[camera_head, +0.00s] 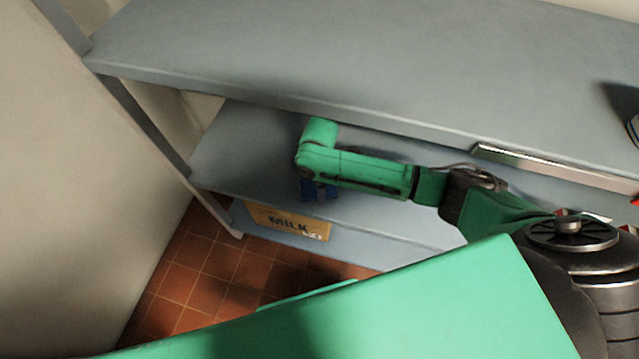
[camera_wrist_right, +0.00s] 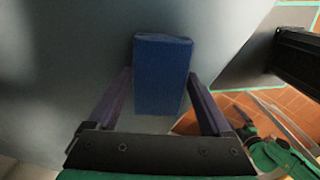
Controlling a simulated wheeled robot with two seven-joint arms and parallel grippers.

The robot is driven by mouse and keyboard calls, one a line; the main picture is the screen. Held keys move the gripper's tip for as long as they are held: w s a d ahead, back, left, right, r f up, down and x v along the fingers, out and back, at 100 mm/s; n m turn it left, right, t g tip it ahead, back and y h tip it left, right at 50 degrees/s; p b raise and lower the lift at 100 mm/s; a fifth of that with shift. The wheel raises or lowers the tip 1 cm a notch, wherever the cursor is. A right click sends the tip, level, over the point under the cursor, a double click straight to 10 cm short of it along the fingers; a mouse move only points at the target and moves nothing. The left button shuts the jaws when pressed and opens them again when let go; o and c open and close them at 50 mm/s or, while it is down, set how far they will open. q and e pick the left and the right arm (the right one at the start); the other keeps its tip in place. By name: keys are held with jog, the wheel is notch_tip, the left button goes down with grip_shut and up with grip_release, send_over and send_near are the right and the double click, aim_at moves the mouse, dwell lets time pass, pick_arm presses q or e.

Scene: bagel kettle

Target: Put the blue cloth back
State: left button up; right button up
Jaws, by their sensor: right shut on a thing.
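The blue cloth (camera_wrist_right: 162,62) shows in the right wrist view as a folded, block-like blue bundle. It sits between the two fingers of my right gripper (camera_wrist_right: 160,82), which is shut on it. In the head view my right arm reaches in from the right over the lower shelf (camera_head: 235,150). A small patch of blue (camera_head: 309,189) shows under the arm's end there; the arm hides most of the gripper. I cannot tell whether the cloth touches the shelf. My left gripper is not in view.
The upper grey shelf (camera_head: 330,50) overhangs the lower one, close to my arm. A metal post (camera_head: 145,125) stands at the left. A cardboard box marked MILK (camera_head: 288,222) is below the lower shelf. Red tiled floor (camera_head: 215,270) lies in front.

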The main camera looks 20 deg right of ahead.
jog(key=o, duration=1)
notch_tip(320, 180, up, 8)
jog(key=shift+f+p, duration=0.1)
jog(key=shift+p, duration=0.35)
